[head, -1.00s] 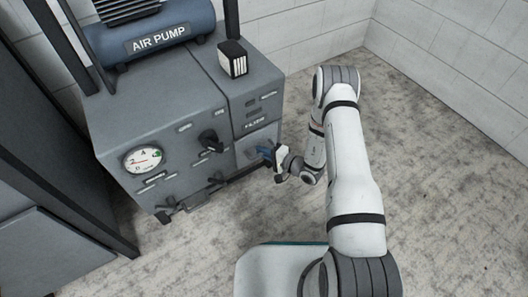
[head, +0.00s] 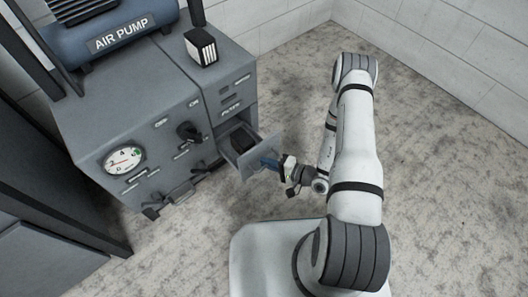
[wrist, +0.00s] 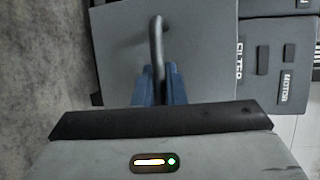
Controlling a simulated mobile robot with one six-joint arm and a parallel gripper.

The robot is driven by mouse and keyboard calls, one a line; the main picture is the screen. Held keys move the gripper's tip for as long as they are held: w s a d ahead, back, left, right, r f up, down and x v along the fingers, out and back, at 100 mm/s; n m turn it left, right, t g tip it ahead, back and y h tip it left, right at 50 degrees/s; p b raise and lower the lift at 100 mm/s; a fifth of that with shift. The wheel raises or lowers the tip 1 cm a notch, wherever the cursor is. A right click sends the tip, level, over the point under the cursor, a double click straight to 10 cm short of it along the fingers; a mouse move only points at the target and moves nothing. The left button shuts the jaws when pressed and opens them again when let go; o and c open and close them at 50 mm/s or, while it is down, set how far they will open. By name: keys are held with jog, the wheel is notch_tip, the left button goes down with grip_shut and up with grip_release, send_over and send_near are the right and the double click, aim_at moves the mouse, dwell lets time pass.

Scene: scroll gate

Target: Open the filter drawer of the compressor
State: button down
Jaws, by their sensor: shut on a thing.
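The compressor (head: 150,85) is a grey cabinet with a blue "AIR PUMP" tank on top. Its filter drawer (head: 244,150) stands pulled out at the lower right of the cabinet, with a dark thing inside it. In the wrist view the drawer front (wrist: 115,45) is a grey panel with a dark bar handle (wrist: 157,45). My gripper (head: 270,163) is at the drawer front. In the wrist view its blue fingers (wrist: 159,85) are shut on the handle, one on each side.
A black-and-white box-shaped filter (head: 201,47) stands on the cabinet top. A gauge (head: 124,160), a black knob (head: 189,131) and lower levers (head: 180,192) are on the front. A dark frame stands at left. The floor at right is clear.

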jog(key=shift+s+d, duration=0.1)
jog(key=shift+s, duration=0.05)
jog(key=c, duration=1.8)
grip_release()
jog(key=shift+o, duration=0.2)
jog(key=p+v, duration=0.2)
jog(key=v, duration=0.5)
jog(key=shift+s+d, duration=0.15)
jog(key=shift+d, duration=0.2)
jog(key=shift+r, duration=0.1)
notch_tip(320, 180, up, 35)
jog(key=a+n+g+h+p, duration=0.15)
jog(key=n+g+p, duration=0.45)
jog(key=g+p, duration=0.6)
jog(key=s+d+r+t+h+p, duration=0.2)
jog(key=r+p, duration=0.4)
jog(key=r, duration=0.6)
jog(key=s+d+r+t+h+p, duration=0.2)
jog(key=s+r+h+p, duration=0.2)
jog(key=r, duration=0.9)
jog(key=s+d+r+t+h+p, duration=0.2)
jog(key=r+h+p, duration=0.4)
jog(key=r, duration=0.6)
jog(key=s+p, duration=0.1)
jog(key=p, duration=0.1)
jog(key=shift+s+r+n+t+p, duration=0.2)
jog(key=shift+r+n+t+p, duration=0.1)
jog(key=shift+p, duration=0.05)
